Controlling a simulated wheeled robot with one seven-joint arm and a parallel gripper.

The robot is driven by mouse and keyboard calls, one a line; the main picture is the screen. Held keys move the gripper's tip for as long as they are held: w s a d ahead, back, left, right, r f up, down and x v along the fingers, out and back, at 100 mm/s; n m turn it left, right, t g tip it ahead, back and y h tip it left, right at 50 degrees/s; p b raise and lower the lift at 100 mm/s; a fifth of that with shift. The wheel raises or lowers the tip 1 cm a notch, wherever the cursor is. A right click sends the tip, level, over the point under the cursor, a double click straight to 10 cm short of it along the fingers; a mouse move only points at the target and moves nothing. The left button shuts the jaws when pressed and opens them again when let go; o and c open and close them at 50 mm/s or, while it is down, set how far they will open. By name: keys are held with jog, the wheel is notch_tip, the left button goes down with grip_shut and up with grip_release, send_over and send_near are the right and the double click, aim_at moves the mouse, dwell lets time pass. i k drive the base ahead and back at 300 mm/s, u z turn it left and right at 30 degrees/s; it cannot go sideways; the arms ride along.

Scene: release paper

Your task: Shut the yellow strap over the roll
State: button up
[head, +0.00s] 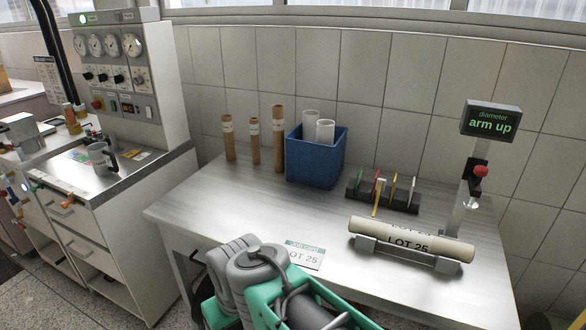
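The cream roll (415,240) lies in a grey cradle (405,258) at the right of the steel table, with LOT 25 printed on it. A thin yellow strap (376,203) stands up at the roll's far side, left of its middle. It looks raised and does not cross the roll's top. Its lower end is hidden behind the roll. My gripper is not in view; only grey and green parts of my body show at the bottom, apart from the roll.
A black rack (402,205) with coloured pieces stands behind the roll. A post with a red knob (481,171) and an "arm up" display (490,121) rises at right. A job card (304,257), blue bin (318,165) and brown tubes (278,138) are further left. Bare tabletop lies between.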

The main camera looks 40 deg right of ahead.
aim_at(381, 182)
jog(key=z, duration=2.25)
jog(key=k, duration=0.55)
jog(key=u, duration=0.85)
jog(key=i, duration=1.1)
jog(key=z, duration=0.6)
